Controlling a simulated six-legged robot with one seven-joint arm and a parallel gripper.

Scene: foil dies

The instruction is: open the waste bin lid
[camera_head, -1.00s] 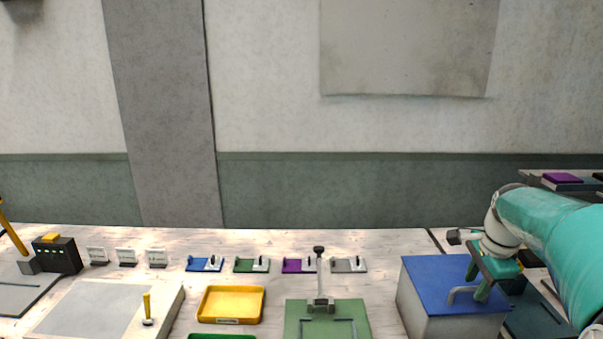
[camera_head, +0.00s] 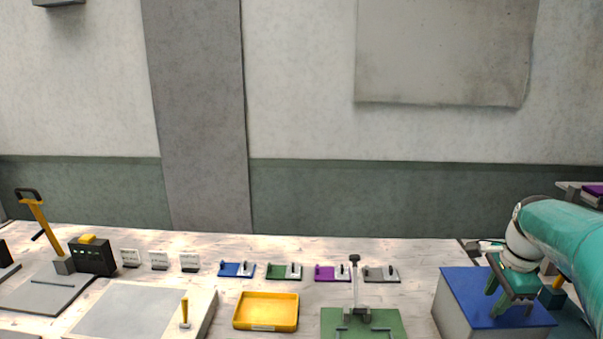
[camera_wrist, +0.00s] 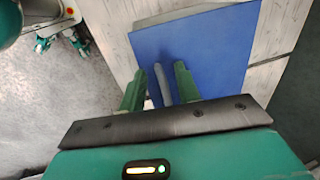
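The waste bin is a pale box (camera_head: 452,308) with a flat blue lid (camera_head: 468,283) at the right end of the bench in the head view. In the wrist view the blue lid (camera_wrist: 215,60) fills the upper middle, with a thin grey bar handle (camera_wrist: 161,84) on it. My gripper (camera_wrist: 158,88) is open, its two green fingers apart on either side of the handle, with gaps showing. In the head view my gripper (camera_head: 498,298) is low over the lid and largely covers the handle. The lid looks flat and closed.
A green die plate (camera_head: 385,320) with an upright lever stands left of the bin. A yellow tray (camera_head: 266,311) and several small coloured dies lie farther left. A shelf (camera_head: 575,186) stands at the far right.

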